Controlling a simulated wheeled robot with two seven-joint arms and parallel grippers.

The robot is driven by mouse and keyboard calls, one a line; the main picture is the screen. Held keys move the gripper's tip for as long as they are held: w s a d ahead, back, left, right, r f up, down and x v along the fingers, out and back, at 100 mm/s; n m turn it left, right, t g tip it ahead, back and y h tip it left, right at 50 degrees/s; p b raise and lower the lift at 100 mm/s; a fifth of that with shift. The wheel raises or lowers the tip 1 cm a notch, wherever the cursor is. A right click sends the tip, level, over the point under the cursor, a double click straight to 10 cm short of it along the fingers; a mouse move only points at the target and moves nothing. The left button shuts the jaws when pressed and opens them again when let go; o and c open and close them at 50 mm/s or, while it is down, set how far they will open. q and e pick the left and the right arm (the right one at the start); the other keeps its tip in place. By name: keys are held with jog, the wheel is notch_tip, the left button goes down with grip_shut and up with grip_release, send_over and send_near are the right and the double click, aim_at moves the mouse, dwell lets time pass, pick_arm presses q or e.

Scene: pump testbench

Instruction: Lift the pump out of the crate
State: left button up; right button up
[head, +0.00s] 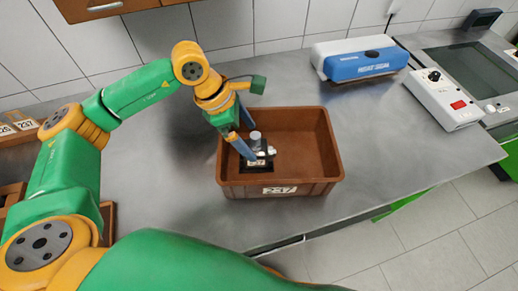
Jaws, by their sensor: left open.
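A brown crate (310,150) with a "237" label on its front stands on the grey counter. The pump (258,160), a small dark body with a grey top and a light part, stands in the left part of the crate. My left gripper (247,143) reaches down into the crate from the upper left. Its two blue fingers are open, with the tips beside the top of the pump. I cannot tell whether they touch it. My right gripper is not in view.
A blue and white box (360,60) stands behind the crate to the right. A white device (442,100) with a knob and red display lies at the right. Brown bins with number labels (14,128) stand at the left. The counter (400,150) right of the crate is clear.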

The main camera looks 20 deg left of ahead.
aim_at(257, 150)
pick_arm(q)
jog(key=p+x, duration=0.1)
jog(key=x, duration=0.2)
jog(key=p+x, duration=0.1)
jog(key=x, duration=0.1)
jog(key=shift+s+f+p, duration=0.3)
jog(key=shift+s+f, duration=0.05)
jog(key=shift+w+f, duration=0.15)
jog(key=shift+f, duration=0.2)
jog(key=shift+r, duration=0.1)
grip_shut()
